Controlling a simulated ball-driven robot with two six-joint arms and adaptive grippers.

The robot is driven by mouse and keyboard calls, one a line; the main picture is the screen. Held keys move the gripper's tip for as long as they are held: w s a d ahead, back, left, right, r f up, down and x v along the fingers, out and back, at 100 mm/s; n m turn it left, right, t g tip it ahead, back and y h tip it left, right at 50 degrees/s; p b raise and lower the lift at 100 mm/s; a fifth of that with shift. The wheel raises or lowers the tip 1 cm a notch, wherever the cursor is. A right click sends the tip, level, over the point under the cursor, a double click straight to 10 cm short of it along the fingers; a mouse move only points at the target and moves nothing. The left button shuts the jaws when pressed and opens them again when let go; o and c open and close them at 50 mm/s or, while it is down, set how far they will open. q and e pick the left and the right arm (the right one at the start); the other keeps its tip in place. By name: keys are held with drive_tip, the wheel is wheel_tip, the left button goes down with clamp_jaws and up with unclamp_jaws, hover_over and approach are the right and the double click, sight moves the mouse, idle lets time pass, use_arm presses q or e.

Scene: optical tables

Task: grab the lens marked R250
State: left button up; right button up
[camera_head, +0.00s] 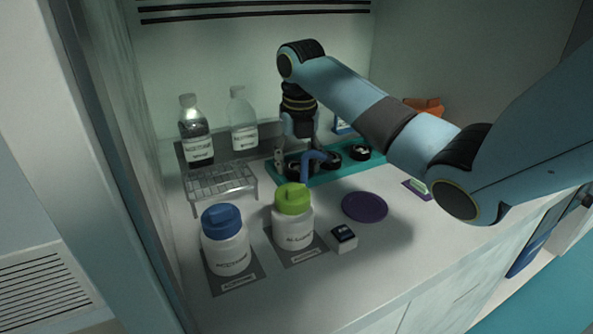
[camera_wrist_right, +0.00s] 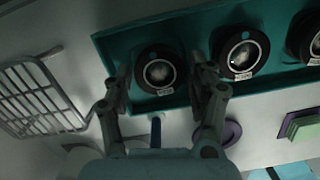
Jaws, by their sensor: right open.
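Several round black lens holders sit in a row along a teal tray (camera_head: 345,174), which also shows in the wrist view (camera_wrist_right: 112,48). In the wrist view I see a left lens (camera_wrist_right: 160,73), a middle lens (camera_wrist_right: 240,53) and a right lens (camera_wrist_right: 312,44) cut by the picture edge. Each has a small white label too small to read, so I cannot tell which is R250. My right gripper (camera_wrist_right: 163,88) is open, with its fingers on either side of the left lens and nothing held. My left gripper is not in view.
A wire rack (camera_head: 222,183) stands left of the tray, with two clear bottles (camera_head: 196,135) behind. A blue-capped jar (camera_head: 225,245) and a green-capped jar (camera_head: 293,220) stand in front. A purple disc (camera_head: 365,207) and small dark-topped box (camera_head: 343,238) lie nearby.

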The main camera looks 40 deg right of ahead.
drive_tip(key=shift+f, duration=0.25)
drive_tip(key=c, duration=0.8)
drive_tip(key=shift+r, duration=0.1)
